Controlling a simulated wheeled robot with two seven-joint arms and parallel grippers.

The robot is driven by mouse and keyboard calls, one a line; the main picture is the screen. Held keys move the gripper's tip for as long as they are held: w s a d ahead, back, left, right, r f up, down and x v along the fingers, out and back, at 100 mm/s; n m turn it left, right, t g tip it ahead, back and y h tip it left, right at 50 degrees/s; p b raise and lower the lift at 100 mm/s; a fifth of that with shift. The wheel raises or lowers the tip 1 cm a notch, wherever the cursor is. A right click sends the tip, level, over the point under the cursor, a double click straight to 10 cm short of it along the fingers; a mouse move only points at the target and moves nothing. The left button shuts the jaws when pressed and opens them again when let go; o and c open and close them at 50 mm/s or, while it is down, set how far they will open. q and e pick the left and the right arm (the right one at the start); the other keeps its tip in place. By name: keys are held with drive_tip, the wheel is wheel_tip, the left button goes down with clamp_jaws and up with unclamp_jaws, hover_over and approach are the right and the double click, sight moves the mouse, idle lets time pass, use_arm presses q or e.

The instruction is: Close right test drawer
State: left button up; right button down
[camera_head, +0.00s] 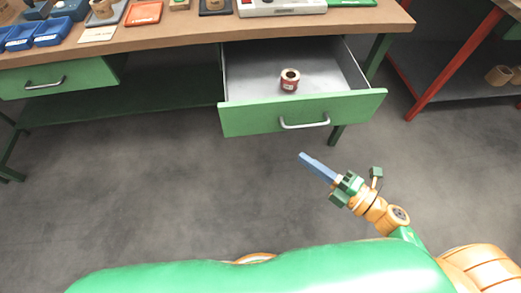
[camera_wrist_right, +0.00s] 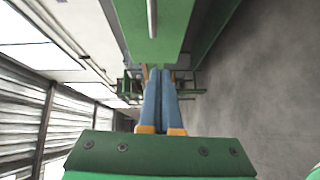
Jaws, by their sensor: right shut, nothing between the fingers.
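The right test drawer (camera_head: 250,118) is pulled out from under the workbench, with a green front, a metal handle (camera_head: 304,124) and a grey inside. A small red and tan coil (camera_head: 289,81) stands in it. My right gripper (camera_head: 302,157) is in front of and below the drawer front, apart from it, with its blue fingers together and empty. In the right wrist view the shut fingers (camera_wrist_right: 159,90) point toward a green panel (camera_wrist_right: 152,35) with a metal bar. My left gripper is not in view.
The wooden workbench top (camera_head: 190,32) holds blue bins (camera_head: 52,32), trays and a white device (camera_head: 280,6). A red-legged table (camera_head: 455,62) stands at the right. The grey floor before the bench is clear.

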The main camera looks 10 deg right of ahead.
use_arm(q)
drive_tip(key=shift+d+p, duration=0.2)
drive_tip(key=shift+p, duration=0.3)
use_arm(e)
drive_tip(key=shift+n+g+y, duration=0.3)
drive_tip(key=shift+n+y, duration=0.3)
drive_tip(key=shift+n, duration=0.3)
drive_tip(key=shift+w+d+r+x, duration=0.15)
drive_tip(key=shift+w+d+x, duration=0.1)
drive_tip(key=shift+x, duration=1.9)
drive_tip(key=shift+w+d+r+x, duration=0.2)
drive_tip(key=shift+w+x, duration=0.05)
drive_tip(key=shift+x, duration=1.9)
drive_tip(key=shift+w+d+r+x, duration=0.15)
drive_tip(key=shift+w+d+x, duration=0.1)
drive_tip(key=shift+x, duration=1.9)
